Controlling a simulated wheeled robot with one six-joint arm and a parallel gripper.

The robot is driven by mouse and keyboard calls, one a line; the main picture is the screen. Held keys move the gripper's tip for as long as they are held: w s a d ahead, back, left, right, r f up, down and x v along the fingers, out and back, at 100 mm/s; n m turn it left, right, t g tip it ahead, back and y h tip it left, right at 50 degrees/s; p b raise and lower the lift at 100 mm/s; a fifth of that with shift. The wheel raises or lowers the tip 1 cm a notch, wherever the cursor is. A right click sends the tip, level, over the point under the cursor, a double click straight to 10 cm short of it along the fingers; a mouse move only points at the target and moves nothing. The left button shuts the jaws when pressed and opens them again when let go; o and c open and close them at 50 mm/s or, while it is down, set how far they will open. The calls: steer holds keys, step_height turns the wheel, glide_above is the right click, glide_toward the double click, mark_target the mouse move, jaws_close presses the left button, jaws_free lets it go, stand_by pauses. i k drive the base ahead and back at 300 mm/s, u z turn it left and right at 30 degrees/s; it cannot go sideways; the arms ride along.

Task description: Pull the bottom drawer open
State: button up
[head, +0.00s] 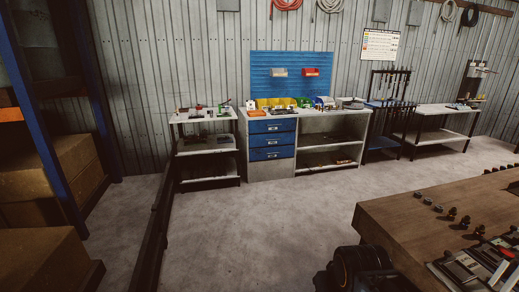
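The bottom drawer (271,154) is the lowest of three blue drawers in a white workbench against the far wall. Its front looks flush with the drawers above it, so it appears shut. It has a small pale handle in the middle. The middle drawer (271,140) and the top drawer (271,126) also look shut. A pale panel lies below the bottom drawer. My gripper's fingers do not show. A dark rounded part with an orange band, possibly my arm, shows at the bottom edge, far from the drawers.
Open floor (250,225) lies before the drawers. A wooden table (410,220) with tools fills the lower right. A dark low rail (153,235) runs along the left, beside a blue rack (63,165) with boxes. A shelf cart (207,152) stands left of the drawers.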

mark_target(277, 151)
steer(key=i, duration=6)
steer(key=u, duration=0.2)
